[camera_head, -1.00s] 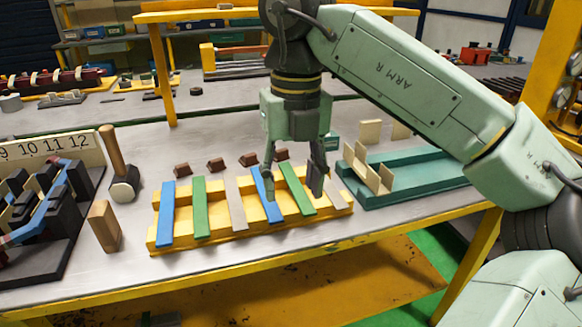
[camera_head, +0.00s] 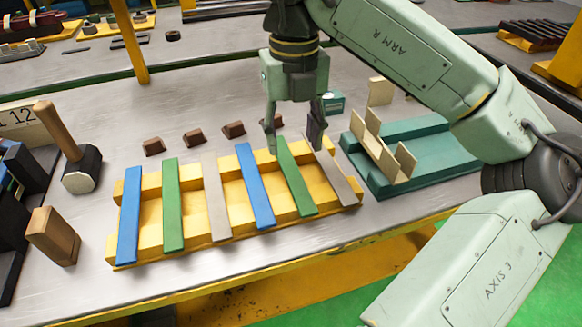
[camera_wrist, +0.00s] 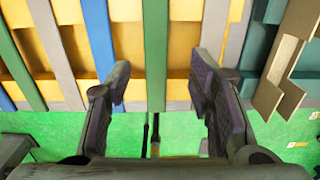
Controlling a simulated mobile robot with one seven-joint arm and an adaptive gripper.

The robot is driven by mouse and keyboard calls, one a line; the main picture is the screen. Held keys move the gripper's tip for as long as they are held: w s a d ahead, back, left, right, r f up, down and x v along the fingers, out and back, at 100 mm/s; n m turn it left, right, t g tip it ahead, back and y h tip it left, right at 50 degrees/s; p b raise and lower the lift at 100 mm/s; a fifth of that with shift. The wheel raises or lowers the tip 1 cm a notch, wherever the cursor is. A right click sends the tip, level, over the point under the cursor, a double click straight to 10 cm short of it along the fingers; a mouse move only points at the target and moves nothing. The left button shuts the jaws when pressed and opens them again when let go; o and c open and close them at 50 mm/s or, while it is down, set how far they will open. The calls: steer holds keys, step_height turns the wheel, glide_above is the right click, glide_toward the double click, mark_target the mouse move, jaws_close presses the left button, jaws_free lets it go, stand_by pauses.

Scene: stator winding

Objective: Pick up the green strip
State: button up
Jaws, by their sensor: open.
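Two green strips lie on a yellow rack (camera_head: 233,189) among blue and grey ones. The left green strip (camera_head: 171,205) is second from the left; the right green strip (camera_head: 298,182) lies between a blue and a grey strip. My gripper (camera_head: 292,136) hangs open and pointing down near the far end of the right green strip. In the wrist view the right green strip (camera_wrist: 156,45) runs between my two spread fingers (camera_wrist: 160,82), touching neither as far as I can see. The left green strip also shows there at the left (camera_wrist: 24,60).
Blue (camera_head: 255,186) and grey (camera_head: 340,175) strips flank the right green strip closely. A teal tray (camera_head: 425,150) with pale upright pieces stands right of the rack. Small brown blocks (camera_head: 193,138) lie behind it. A mallet (camera_head: 80,165) and wooden block (camera_head: 53,236) stand left.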

mark_target(290, 168)
steer(key=shift+a+f+p, duration=0.15)
steer(key=shift+f+p, duration=0.3)
steer(key=shift+f, duration=0.9)
steer(key=shift+a+f+p, duration=0.15)
steer(key=shift+f+p, duration=0.25)
steer(key=shift+f, duration=0.95)
steer(key=shift+c, duration=0.5)
jaws_close()
